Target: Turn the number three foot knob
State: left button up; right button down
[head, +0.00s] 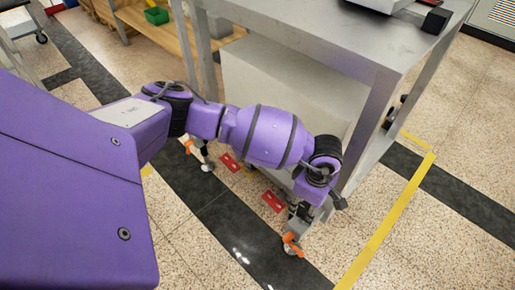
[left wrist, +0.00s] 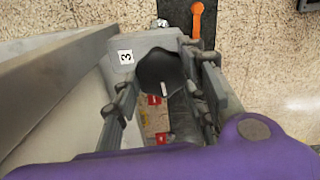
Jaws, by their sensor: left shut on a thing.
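The number three foot knob (left wrist: 158,68) is black and rounded, with a short white mark on its face. It shows in the left wrist view beside a grey bracket (left wrist: 146,43) with a white label reading 3 (left wrist: 125,57). My left gripper (left wrist: 160,80) has a finger on each side of the knob and is shut on it. In the head view my left gripper (head: 303,212) reaches down to the foot at the near corner of the metal table (head: 300,28); the knob is hidden there by the gripper and wrist. My right gripper is not in view.
An orange lever (head: 291,240) sticks out at the near foot, and another orange lever (head: 188,146) shows at a farther foot. Red pieces (head: 272,201) lie low under the table edge. Yellow tape (head: 385,225) marks the open floor at right.

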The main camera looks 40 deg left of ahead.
pick_arm(q)
jog(key=shift+w+a+r+m, duration=0.2)
jog(key=shift+w+m, duration=0.3)
jog(key=shift+m, duration=0.3)
jog(key=o, duration=1)
jog(key=shift+d, duration=0.1)
jog(key=shift+s, duration=0.1)
notch_tip(320, 180, up, 12)
jog(key=shift+d+f, duration=0.1)
